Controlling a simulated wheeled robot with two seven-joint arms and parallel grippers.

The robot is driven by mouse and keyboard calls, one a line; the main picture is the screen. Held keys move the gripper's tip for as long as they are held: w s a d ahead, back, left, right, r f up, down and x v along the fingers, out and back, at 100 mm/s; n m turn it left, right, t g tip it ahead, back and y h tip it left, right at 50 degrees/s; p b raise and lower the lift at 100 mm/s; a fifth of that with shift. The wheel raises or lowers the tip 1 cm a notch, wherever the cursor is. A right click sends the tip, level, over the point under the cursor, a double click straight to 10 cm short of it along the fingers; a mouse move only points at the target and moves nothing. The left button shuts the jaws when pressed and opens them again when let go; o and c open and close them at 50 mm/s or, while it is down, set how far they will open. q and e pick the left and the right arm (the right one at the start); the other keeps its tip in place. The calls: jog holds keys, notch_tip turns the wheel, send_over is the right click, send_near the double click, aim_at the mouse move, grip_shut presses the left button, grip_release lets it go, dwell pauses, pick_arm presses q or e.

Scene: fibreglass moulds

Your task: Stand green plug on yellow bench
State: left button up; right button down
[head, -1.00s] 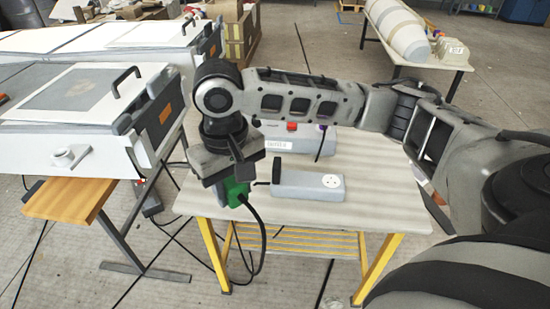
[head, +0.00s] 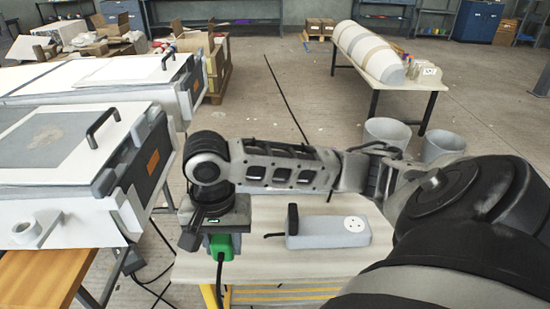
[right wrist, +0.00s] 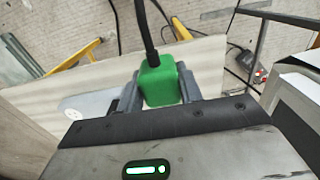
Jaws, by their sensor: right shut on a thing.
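The green plug (head: 221,247) is between the fingers of my right gripper (head: 217,242), above the left part of the yellow bench (head: 195,267), which has a pale top and yellow legs. The right wrist view shows both fingers of the right gripper (right wrist: 160,92) shut on the sides of the green plug (right wrist: 162,80). A black cable leaves the plug. I cannot tell whether the plug touches the bench top (right wrist: 205,58). My left gripper is not in view.
A grey socket box (head: 330,233) with a round white outlet lies on the bench, right of the plug. White moulds (head: 60,150) with black handles stand close on the left. Two grey bins (head: 388,133) and a table (head: 395,84) with a cylindrical mould are behind.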

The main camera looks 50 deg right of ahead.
jog(key=shift+w, duration=0.1)
jog(key=w+d+f+b, duration=0.1)
jog(key=w+d+f, duration=0.1)
jog(key=w+f, duration=0.1)
jog(key=w+d+f, duration=0.2)
jog(key=w+f, duration=0.1)
jog(key=w, duration=0.2)
jog(key=w+d+f+b, duration=0.1)
jog(key=w+d+f, duration=0.1)
jog(key=w+f, duration=0.1)
jog(key=shift+w+f+b, duration=0.1)
jog(key=shift+w+b, duration=0.2)
jog(key=shift+w, duration=0.2)
jog(key=shift+w+f, duration=0.15)
jog(key=shift+f, duration=0.05)
notch_tip(320, 180, down, 3)
jog(key=shift+d+f+b, duration=0.1)
jog(key=shift+b, duration=0.2)
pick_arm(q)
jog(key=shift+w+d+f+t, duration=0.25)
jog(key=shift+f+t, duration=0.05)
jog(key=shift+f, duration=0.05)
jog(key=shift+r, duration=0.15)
pick_arm(e)
jog(key=shift+f, duration=0.1)
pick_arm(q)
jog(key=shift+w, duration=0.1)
pick_arm(e)
jog(key=c, duration=0.9)
grip_release()
